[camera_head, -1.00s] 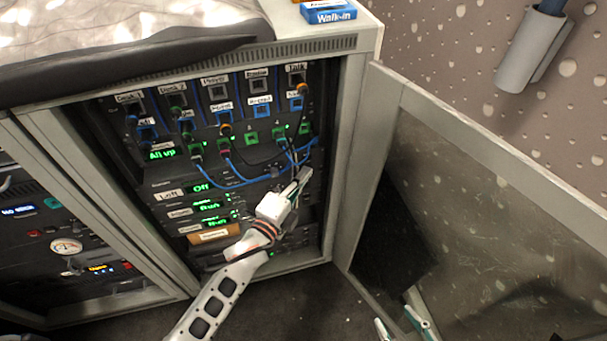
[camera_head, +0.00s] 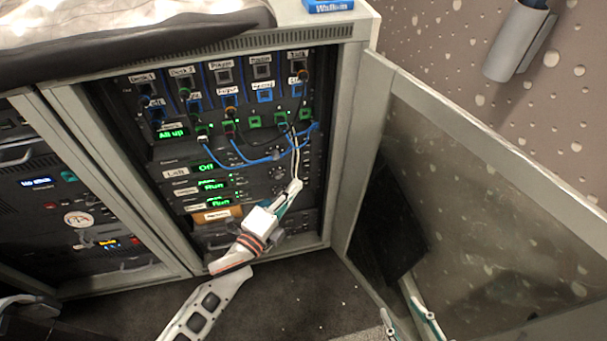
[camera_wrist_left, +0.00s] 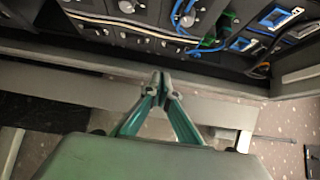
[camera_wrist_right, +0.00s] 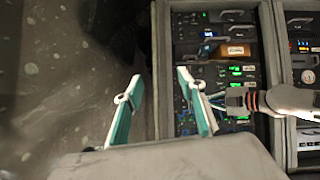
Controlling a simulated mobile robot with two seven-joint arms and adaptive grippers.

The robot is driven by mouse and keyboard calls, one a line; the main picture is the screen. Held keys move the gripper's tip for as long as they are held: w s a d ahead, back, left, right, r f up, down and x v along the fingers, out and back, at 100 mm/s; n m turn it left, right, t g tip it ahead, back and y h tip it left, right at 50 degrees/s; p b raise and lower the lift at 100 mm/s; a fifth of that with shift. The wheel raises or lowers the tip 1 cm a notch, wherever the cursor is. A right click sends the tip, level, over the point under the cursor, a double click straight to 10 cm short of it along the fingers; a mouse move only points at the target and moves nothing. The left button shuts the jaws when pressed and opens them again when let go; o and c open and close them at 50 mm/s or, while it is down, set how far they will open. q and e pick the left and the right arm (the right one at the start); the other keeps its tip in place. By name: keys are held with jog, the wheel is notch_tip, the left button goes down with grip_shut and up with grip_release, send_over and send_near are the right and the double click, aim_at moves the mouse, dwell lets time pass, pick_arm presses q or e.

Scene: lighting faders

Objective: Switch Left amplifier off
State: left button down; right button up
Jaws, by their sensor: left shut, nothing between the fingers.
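In the head view the open rack holds a stack of amplifier units. The top unit's label reads like "Loft" or "Left" (camera_head: 175,172) and its green display (camera_head: 208,167) reads "Off". Two units below have green displays reading "Run", at the upper one (camera_head: 211,185) and the lower one (camera_head: 220,202); their labels are too small to read. My left gripper (camera_head: 297,186) is shut and empty in front of the right side of these units; I cannot tell if it touches. It also shows shut in the left wrist view (camera_wrist_left: 158,83). My right gripper (camera_wrist_right: 160,90) is open and empty, away from the rack.
Blue cables (camera_head: 240,160) hang above the units from a patch row. An orange-brown labelled box (camera_head: 216,215) sits below the displays. An open glazed door (camera_head: 470,210) stands right of the rack. A second rack (camera_head: 80,205) stands left.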

pick_arm(q)
jog(key=v, duration=0.3)
jog(key=shift+s+f, duration=0.15)
jog(key=shift+s, duration=0.2)
pick_arm(e)
jog(key=shift+s+d+f, duration=0.15)
jog(key=shift+s+f, duration=0.1)
jog(key=shift+f, duration=0.05)
jog(key=shift+r, duration=0.1)
